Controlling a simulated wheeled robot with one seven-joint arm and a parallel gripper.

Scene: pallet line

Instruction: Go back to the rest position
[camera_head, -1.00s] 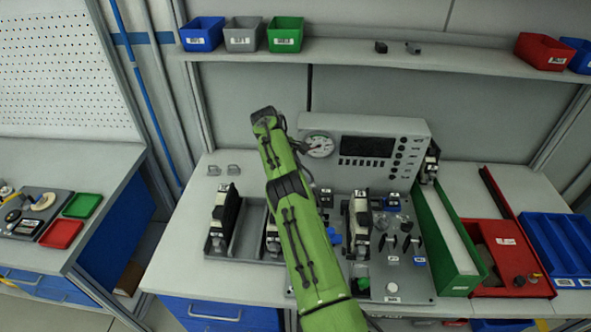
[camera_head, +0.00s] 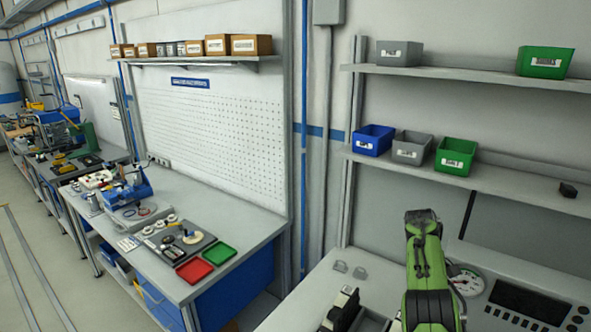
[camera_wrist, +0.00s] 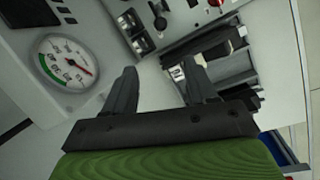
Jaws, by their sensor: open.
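My gripper (camera_wrist: 160,80) shows in the wrist view with its two dark fingers spread apart and nothing between them. It is above the bench, near the panel with the round gauge (camera_wrist: 66,63). In the head view my green arm stands upright at the lower right, and the gripper's fingers cannot be made out there. The same gauge (camera_head: 467,283) is just right of the arm in the head view.
The instrument panel (camera_head: 520,303) stands close to my arm. A black-and-white device (camera_head: 342,310) is on the bench at the lower edge. A shelf (camera_head: 500,180) with blue, grey and green bins hangs above. A side bench at left holds red and green trays (camera_head: 220,253).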

